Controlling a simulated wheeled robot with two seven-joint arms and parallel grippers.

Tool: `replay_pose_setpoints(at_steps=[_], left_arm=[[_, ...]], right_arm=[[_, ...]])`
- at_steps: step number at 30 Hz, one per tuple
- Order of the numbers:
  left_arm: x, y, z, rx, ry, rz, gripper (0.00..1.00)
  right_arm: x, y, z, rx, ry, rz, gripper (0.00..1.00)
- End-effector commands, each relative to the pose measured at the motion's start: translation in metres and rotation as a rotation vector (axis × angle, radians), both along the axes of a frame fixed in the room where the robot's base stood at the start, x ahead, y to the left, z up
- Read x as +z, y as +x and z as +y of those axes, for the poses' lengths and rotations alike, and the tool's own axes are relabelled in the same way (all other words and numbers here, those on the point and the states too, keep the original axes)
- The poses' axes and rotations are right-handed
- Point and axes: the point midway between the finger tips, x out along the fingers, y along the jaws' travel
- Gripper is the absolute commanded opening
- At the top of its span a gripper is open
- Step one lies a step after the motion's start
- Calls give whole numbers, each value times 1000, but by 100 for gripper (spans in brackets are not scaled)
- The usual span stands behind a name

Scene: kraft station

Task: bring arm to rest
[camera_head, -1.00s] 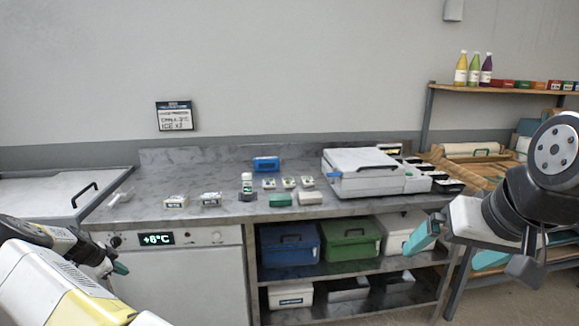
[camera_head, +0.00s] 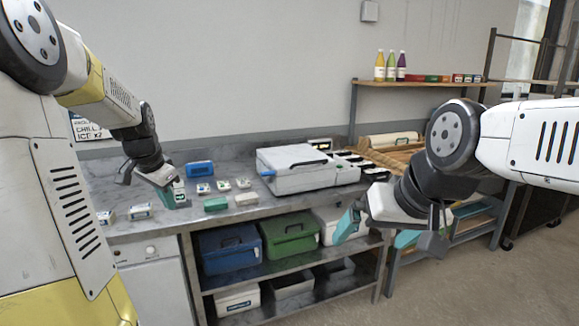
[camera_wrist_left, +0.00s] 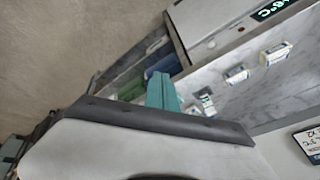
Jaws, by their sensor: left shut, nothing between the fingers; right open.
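In the left wrist view the shut teal fingers (camera_wrist_left: 163,92) show with the counter beyond. My right gripper (camera_head: 377,232) is open and empty, in front of the counter's right end. My left arm is raised and covers the left of the head view.
A white lidded device (camera_head: 306,172), a blue box (camera_head: 200,169) and several small packs stand on the counter. Blue (camera_head: 228,250) and green (camera_head: 289,236) bins sit on the shelf below. A wooden shelf (camera_head: 425,83) with bottles is at the back right.

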Motion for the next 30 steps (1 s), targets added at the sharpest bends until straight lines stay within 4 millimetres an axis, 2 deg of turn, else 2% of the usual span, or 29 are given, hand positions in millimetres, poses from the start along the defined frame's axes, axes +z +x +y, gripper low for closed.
replay_pose_setpoints(at_steps=[1,6,10,15,18,22,25,30], left_arm=[[15,-13,-22,17,-3,-14,0],[45,-64,-79,112,-54,-49,0],[59,-107,-114,185,-118,-81,0],[64,-165,-150,272,-232,-111,0],[61,-192,-164,312,-300,-117,0],[56,-216,-175,347,-364,-116,0],[53,-224,-179,360,-389,-114,0],[53,-226,-180,363,-394,-113,0]], right_arm=[[0,0,0,0,0,0,100],[0,0,0,0,0,0,100],[0,0,0,0,0,0,100],[0,0,0,0,0,0,100],[0,0,0,0,0,0,100],[0,0,0,0,0,0,100],[0,0,0,0,0,0,100],[0,0,0,0,0,0,100]])
